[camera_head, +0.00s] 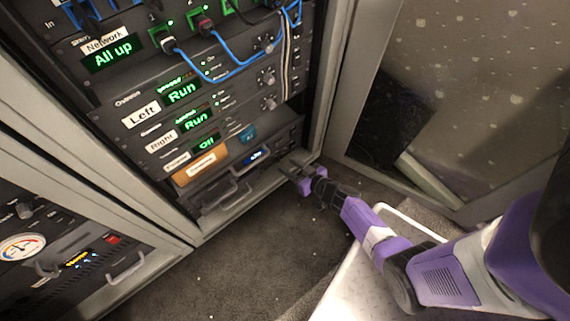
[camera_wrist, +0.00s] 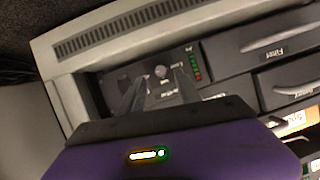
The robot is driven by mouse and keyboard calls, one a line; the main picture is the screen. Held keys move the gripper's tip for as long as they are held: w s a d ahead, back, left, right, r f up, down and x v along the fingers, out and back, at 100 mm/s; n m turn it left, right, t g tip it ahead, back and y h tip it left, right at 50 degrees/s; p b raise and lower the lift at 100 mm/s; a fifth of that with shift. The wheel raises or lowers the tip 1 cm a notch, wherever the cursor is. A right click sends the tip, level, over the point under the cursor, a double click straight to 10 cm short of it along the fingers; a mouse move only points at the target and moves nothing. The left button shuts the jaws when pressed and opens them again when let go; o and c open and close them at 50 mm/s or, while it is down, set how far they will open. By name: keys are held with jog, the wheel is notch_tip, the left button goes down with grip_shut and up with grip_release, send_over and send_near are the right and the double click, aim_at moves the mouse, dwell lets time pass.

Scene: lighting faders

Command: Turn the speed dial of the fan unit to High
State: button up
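In the wrist view a small round grey knob (camera_wrist: 160,72) sits on a dark panel (camera_wrist: 115,78), with small white lettering too blurred to read. It may be the fan unit's speed dial; I cannot read its setting. My gripper (camera_wrist: 160,88) has its two fingers apart, with the knob showing between and just beyond the tips. I cannot tell whether they touch it. In the head view my gripper (camera_head: 288,168) is at the lower right of the rack, and it hides the panel in front of it.
The rack (camera_head: 310,75) holds units with green displays, knobs and blue cables above. A handle (camera_head: 232,190) sticks out low on the rack. Drawer fronts (camera_wrist: 270,47) and a light strip (camera_wrist: 195,60) lie right of the knob. Carpet (camera_head: 250,270) is clear below.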

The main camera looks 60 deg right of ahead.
aim_at(280, 161)
jog(key=shift+b+x, duration=0.5)
jog(key=shift+x, duration=1.05)
jog(key=shift+c, duration=0.2)
grip_shut()
jog(key=shift+r+p, duration=0.1)
jog(key=shift+p, duration=0.2)
jog(key=shift+m+y, duration=0.5)
jog(key=shift+m, duration=0.1)
